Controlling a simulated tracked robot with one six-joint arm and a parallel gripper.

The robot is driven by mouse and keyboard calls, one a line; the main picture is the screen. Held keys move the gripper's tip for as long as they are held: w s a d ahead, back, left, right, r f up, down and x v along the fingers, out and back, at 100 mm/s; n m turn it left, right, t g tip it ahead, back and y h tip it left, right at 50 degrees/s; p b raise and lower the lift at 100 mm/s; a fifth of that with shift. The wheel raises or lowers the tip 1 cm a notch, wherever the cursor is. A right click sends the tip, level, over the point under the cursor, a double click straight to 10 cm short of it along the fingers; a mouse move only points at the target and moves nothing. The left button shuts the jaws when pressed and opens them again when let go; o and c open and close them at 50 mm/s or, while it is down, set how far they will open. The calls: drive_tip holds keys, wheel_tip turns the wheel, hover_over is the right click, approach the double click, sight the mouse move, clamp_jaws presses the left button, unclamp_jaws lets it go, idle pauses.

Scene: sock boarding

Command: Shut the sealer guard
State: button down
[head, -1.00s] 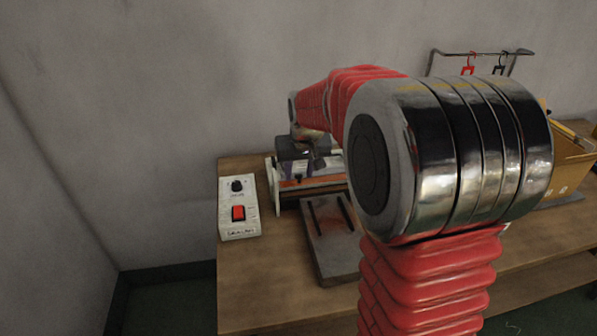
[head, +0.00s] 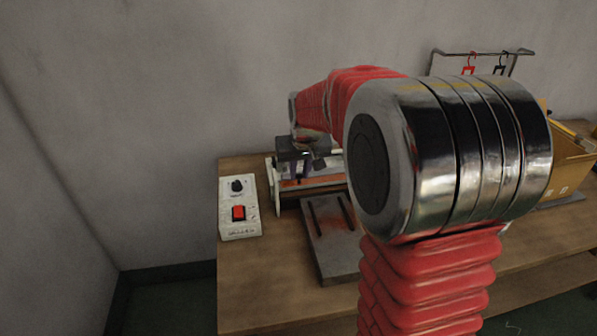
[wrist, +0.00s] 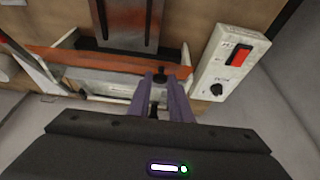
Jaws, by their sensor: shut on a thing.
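The sealer (head: 282,197) stands at the back left of the bench, with white end brackets and a dark front bar. Its orange guard (head: 325,181) shows as a strip along it, partly hidden by my gripper and arm. In the wrist view the orange guard (wrist: 105,62) runs across the sealer (wrist: 105,86). My gripper (head: 301,170) is over the guard. In the wrist view its purple fingers (wrist: 160,78) are shut on a small dark knob (wrist: 161,75) at the guard. The guard's exact angle is hard to tell.
A white control box (head: 238,207) with a red switch and black dial stands left of the sealer. A grey slotted plate (head: 330,245) lies in front of it. A yellow-brown box (head: 570,165) and a hanger rail (head: 480,53) are at the right. The wall is close behind.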

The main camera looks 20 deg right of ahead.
sight(301, 184)
drive_tip(key=shift+s+f+t, duration=0.1)
drive_tip(key=shift+s+t, duration=0.05)
drive_tip(key=shift+t, duration=0.15)
drive_tip(key=shift+s+a+f+t, duration=0.2)
drive_tip(key=shift+s+f+t, duration=0.45)
drive_tip(key=shift+t, duration=0.55)
drive_tip(key=shift+s+f+t+h, duration=0.4)
drive_tip(key=shift+f+t+h, duration=0.15)
drive_tip(key=shift+t, duration=0.35)
drive_tip(key=shift+s+a+f+t+h, duration=0.1)
drive_tip(key=shift+s+f+t+h, duration=0.15)
drive_tip(key=shift+f+t, duration=0.9)
drive_tip(key=shift+s+f+t+h, duration=0.1)
drive_tip(key=shift+s+f+t, duration=0.15)
drive_tip(key=shift+f+t, duration=0.85)
drive_tip(key=shift+r+t, duration=0.45)
drive_tip(key=shift+t, duration=0.2)
drive_tip(key=c, duration=1.6)
unclamp_jaws()
